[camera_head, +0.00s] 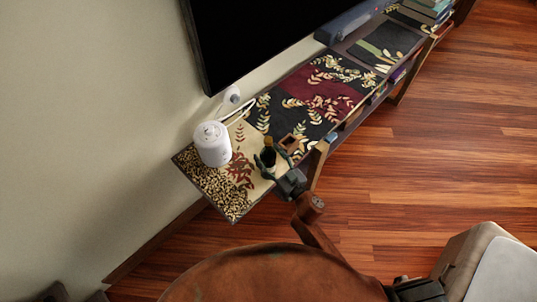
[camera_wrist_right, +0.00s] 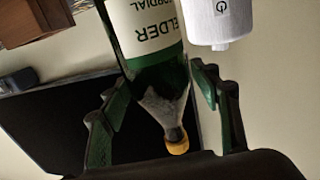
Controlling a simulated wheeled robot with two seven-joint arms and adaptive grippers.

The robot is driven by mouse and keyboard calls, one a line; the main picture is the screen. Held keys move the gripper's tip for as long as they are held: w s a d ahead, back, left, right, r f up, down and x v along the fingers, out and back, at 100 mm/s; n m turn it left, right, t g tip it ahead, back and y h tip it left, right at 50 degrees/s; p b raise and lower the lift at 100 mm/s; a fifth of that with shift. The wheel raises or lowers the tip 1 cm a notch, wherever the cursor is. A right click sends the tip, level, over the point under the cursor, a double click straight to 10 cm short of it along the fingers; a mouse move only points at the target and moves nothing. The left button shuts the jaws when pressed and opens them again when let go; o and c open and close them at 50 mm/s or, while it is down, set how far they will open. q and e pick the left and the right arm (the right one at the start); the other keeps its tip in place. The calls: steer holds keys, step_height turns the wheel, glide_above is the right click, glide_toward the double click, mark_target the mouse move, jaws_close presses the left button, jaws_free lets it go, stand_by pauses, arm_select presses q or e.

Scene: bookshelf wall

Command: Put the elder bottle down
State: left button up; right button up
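The elder bottle is dark green with a gold cap and a pale label. In the head view the bottle (camera_head: 268,156) is over the near end of the long, low shelf top (camera_head: 240,205), between the fingers of my right gripper (camera_head: 273,163). In the right wrist view the bottle (camera_wrist_right: 155,75) has its neck and cap towards the palm. My left gripper is not in view.
A white kettle-like appliance (camera_head: 212,145) stands just left of the bottle; it also shows in the right wrist view (camera_wrist_right: 218,22). A small brown wooden box (camera_head: 290,142) is close on the right. A black screen (camera_head: 260,35) hangs behind. The patterned top (camera_head: 315,95) further along is mostly clear.

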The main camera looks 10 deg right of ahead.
steer(key=shift+o, duration=0.4)
steer(key=shift+r, duration=0.1)
steer(key=shift+s+r, duration=0.1)
steer(key=p+v, duration=0.1)
steer(key=v, duration=1)
steer(key=shift+s+d, duration=0.2)
steer(key=shift+s, duration=0.15)
